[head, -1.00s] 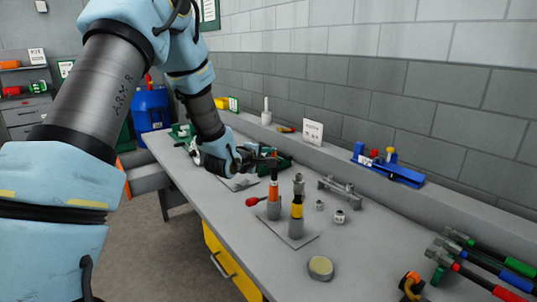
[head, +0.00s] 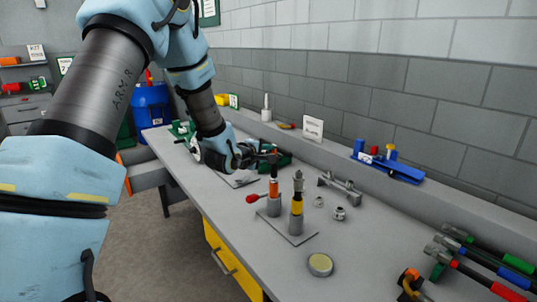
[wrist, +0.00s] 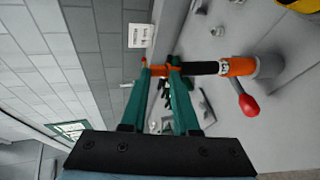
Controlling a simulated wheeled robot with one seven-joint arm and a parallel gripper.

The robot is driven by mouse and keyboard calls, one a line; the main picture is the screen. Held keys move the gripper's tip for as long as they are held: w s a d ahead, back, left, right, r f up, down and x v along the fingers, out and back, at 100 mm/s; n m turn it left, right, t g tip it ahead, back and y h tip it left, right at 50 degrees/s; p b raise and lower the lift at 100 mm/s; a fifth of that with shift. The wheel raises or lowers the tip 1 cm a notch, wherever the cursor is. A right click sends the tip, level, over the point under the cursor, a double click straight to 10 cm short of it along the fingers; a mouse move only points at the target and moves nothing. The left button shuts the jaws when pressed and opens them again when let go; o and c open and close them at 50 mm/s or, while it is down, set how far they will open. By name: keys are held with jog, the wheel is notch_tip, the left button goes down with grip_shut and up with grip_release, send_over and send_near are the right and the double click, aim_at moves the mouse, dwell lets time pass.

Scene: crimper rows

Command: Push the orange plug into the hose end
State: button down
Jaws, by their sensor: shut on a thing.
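The hose (wrist: 205,68) is a short black piece with an orange band. It stands upright in a grey holder (wrist: 268,67) with a red-knobbed lever (wrist: 249,106); in the head view the hose's orange band (head: 273,188) shows below my gripper (head: 268,158). In the wrist view my gripper (wrist: 160,72) is shut on the orange plug (wrist: 157,71), held between two green fingers. The plug is in line with the hose, at its free end. A finger covers part of where they meet, so I cannot tell how deep the plug sits.
A second hose with a yellow band (head: 297,207) stands close by in its own grey holder. Grey fittings (head: 339,213), a metal bracket (head: 340,190) and a round tin (head: 320,265) lie to the right. A sign (head: 313,128) stands on the back ledge. The front bench is mostly clear.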

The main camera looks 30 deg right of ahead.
jog(key=shift+h+b, duration=0.3)
jog(key=shift+b, duration=0.7)
jog(key=shift+f+b, duration=0.5)
jog(key=shift+f, duration=0.15)
jog(key=c, duration=0.6)
grip_release()
jog(key=shift+f, duration=0.15)
jog(key=shift+s+f, duration=0.1)
jog(key=shift+a, duration=0.1)
jog(key=b+v, duration=0.3)
jog(key=v, duration=0.7)
jog(key=shift+s+a+r, duration=0.15)
jog(key=shift+s+r, duration=0.05)
jog(key=shift+r, duration=0.15)
jog(key=shift+a, duration=0.1)
